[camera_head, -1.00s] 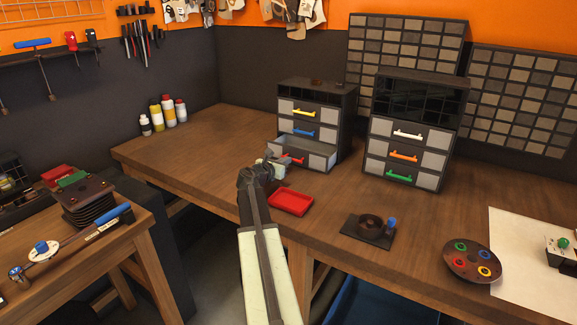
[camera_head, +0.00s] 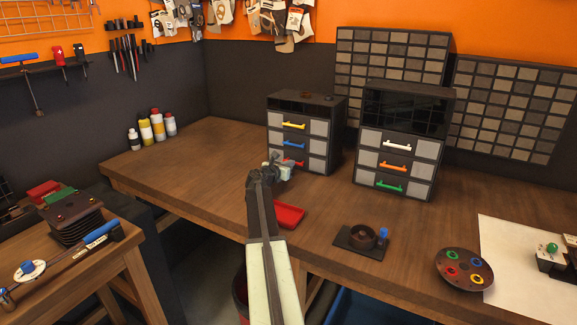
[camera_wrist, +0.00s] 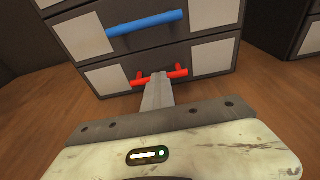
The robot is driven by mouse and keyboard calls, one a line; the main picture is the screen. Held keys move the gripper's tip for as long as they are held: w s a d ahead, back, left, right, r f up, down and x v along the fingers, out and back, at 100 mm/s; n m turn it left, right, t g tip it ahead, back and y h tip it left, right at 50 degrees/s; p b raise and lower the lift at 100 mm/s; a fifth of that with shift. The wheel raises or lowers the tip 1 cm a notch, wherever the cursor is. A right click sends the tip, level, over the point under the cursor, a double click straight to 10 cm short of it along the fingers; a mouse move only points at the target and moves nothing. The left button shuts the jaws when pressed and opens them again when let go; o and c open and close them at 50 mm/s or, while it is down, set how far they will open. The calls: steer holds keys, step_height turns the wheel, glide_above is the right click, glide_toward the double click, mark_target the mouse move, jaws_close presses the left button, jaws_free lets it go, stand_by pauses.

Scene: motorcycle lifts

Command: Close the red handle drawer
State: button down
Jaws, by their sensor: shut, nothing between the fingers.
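The red-handled drawer is the bottom drawer of the left cabinet (camera_head: 336,135). Its front (camera_wrist: 112,78) looks flush with the drawer above in both views. The red handle (camera_head: 292,163) is partly hidden by my gripper in the head view. In the wrist view the red handle (camera_wrist: 178,74) runs across behind the fingertips, which cover its middle. My gripper (camera_wrist: 159,76) is shut and holds nothing. Its tips are at or very close to the handle; I cannot tell if they touch. In the head view my gripper (camera_head: 281,165) is in front of this drawer.
A blue handle (camera_wrist: 146,22) is just above the red one. A red tray (camera_head: 289,216) lies on the bench below my gripper. A second cabinet (camera_head: 408,110) stands to the right. A black holder (camera_head: 354,243) is nearer the bench's front edge.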

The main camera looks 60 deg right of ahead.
steer(key=p+v, duration=0.2)
steer(key=v, duration=1.2)
